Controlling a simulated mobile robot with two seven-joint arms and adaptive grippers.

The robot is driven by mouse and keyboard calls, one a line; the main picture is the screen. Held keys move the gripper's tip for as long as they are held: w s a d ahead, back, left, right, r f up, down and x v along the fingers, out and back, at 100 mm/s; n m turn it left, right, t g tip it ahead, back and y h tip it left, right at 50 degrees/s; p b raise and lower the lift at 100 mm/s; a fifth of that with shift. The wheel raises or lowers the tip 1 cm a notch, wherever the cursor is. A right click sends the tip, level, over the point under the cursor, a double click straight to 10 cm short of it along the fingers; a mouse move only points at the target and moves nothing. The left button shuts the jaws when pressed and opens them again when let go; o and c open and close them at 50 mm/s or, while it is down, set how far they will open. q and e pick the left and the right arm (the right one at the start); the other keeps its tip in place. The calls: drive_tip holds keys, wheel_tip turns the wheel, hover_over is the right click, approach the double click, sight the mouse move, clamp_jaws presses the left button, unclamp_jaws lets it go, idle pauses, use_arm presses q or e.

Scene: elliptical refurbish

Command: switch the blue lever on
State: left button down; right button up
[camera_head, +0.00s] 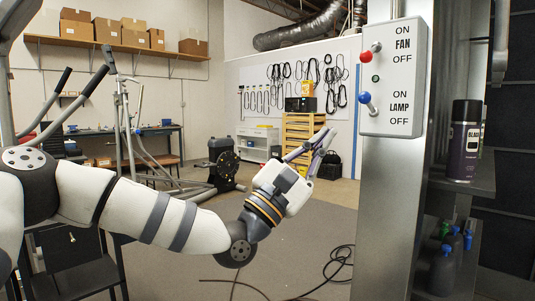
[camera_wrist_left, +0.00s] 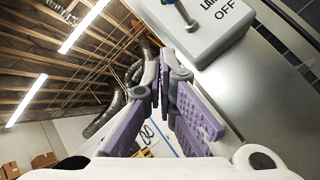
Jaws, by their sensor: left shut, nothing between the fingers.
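The blue lever (camera_head: 365,98) sticks out of the white switch box (camera_head: 402,68), beside the LAMP label with ON above and OFF below. Its blue knob sits higher than its pivot, tilted up and left. In the left wrist view, part of the lever (camera_wrist_left: 186,16) and the box (camera_wrist_left: 205,38) show at the top, cut off by the edge. My left gripper (camera_head: 326,137) is shut and empty, below and left of the blue lever and apart from it. Its fingers (camera_wrist_left: 160,65) also show in the left wrist view. My right gripper is not in view.
A red lever (camera_head: 366,57) tilts down beside the FAN label, above the blue one. The box is fixed to a metal column (camera_head: 385,200). A spray can (camera_head: 464,142) stands on a shelf at right. Exercise equipment stands behind my left arm.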

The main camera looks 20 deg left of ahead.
use_arm(q)
drive_tip(key=s+a, duration=0.4)
drive_tip(key=s, duration=0.4)
drive_tip(key=shift+s+f, duration=0.25)
drive_tip(key=shift+f, duration=0.1)
drive_tip(key=shift+a, duration=0.15)
